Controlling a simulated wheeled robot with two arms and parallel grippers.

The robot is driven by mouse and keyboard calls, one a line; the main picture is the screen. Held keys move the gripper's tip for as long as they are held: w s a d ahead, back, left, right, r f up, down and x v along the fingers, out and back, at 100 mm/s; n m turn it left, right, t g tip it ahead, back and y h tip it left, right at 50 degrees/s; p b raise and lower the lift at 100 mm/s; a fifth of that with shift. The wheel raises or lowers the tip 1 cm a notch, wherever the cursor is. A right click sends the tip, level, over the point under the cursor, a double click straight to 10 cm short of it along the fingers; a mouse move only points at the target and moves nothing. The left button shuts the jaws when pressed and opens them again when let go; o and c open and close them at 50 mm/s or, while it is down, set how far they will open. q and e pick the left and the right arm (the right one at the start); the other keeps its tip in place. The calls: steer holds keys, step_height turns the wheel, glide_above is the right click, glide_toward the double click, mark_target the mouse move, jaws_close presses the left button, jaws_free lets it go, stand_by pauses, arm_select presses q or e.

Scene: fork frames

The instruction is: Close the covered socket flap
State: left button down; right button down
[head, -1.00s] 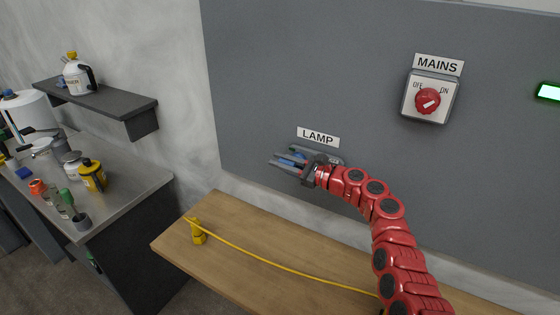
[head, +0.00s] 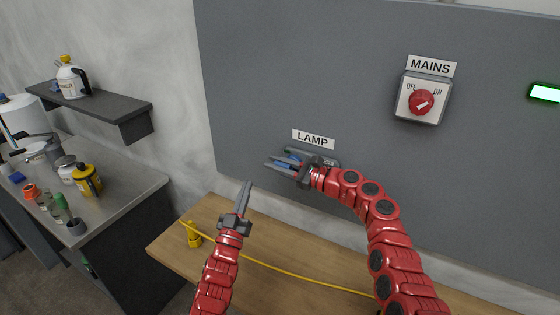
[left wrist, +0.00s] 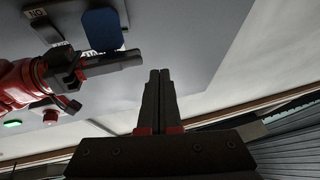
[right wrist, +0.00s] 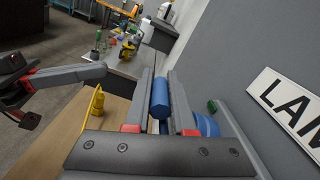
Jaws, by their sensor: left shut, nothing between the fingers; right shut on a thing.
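The covered socket (head: 330,162) is on the grey wall panel under the LAMP label, mostly hidden by my right gripper. Its blue flap (left wrist: 102,30) stands out from the panel in the left wrist view. My right gripper (head: 278,160) is at the socket, shut on a blue piece (right wrist: 160,98) that appears to be the flap. Another blue part (right wrist: 206,125) shows beside the fingers near the wall. My left gripper (head: 246,184) is shut and empty, pointing up, below and left of the socket, apart from it. Its closed fingers show in the left wrist view (left wrist: 159,75).
The MAINS switch (head: 422,100) is on the panel at upper right. A yellow cable (head: 290,270) lies along the wooden bench (head: 215,212), with a yellow end piece (head: 193,236) at left. A side counter (head: 125,195) with bottles and a shelf (head: 120,107) stand at left.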

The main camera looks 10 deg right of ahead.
arm_select(q)
steer(key=w+d+r+n+g+y, duration=0.1)
steer(key=w+r+n+g+y, duration=0.3)
steer(key=w, duration=0.3)
steer(key=w+d+r+n+g+y, duration=0.1)
steer(key=w+r+n+g+y, duration=0.15)
steer(key=w+n+y, duration=0.3)
steer(key=s+d+r+n+g, duration=0.2)
steer(key=s+d+r+g, duration=0.15)
steer(key=s+r, duration=0.4)
steer(key=s+d+r+n+g, duration=0.25)
steer(key=s+r+g, duration=0.25)
steer(key=s, duration=0.6)
steer(key=d+x, duration=0.2)
steer(key=x, duration=1.1)
steer(key=shift+w+g, duration=0.15)
steer(key=shift+g, duration=0.25)
steer(key=shift+w, duration=0.1)
